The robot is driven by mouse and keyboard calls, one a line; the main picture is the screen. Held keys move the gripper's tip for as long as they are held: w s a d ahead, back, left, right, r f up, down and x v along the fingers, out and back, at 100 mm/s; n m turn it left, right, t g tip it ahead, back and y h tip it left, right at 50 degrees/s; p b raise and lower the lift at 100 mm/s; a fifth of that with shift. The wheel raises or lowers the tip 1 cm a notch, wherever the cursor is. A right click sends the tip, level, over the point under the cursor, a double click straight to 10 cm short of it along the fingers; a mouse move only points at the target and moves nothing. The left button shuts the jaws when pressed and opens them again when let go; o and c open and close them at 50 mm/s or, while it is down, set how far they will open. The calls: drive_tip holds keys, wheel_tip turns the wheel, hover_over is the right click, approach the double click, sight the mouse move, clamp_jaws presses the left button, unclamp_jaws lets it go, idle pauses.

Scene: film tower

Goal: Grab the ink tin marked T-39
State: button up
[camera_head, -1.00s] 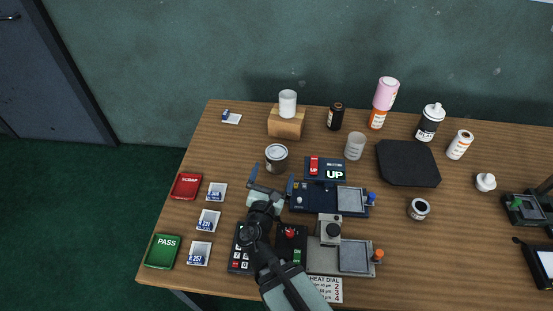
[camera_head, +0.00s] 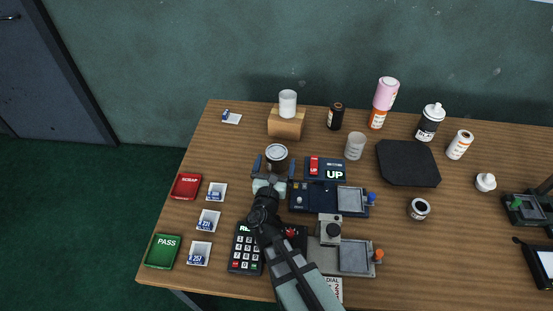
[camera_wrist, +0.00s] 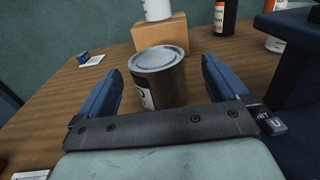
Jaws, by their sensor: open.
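A grey metal tin with a pale lid (camera_head: 277,153) stands upright on the wooden table. In the wrist view the same tin (camera_wrist: 159,75) shows part of a white label at its left, but its marking cannot be read. My gripper (camera_head: 274,167) is open, with blue fingers on either side of the tin and a visible gap at each side in the wrist view (camera_wrist: 160,82). The gripper's crossbar hides the tin's base. A smaller dark tin with a white label (camera_head: 419,209) stands at the right; its marking is also unreadable.
A wooden block (camera_head: 286,123) with a white cup stands behind the tin. The dark blue UP device (camera_head: 325,168) stands close to the right of my gripper.

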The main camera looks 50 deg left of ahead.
sight(276, 151)
drive_tip(key=x, duration=0.5)
drive_tip(key=shift+s+a+r, duration=0.15)
drive_tip(key=shift+a+r, duration=0.1)
drive_tip(key=shift+c, duration=0.4)
drive_tip(key=c, duration=1.1)
drive_tip(key=shift+c, duration=0.2)
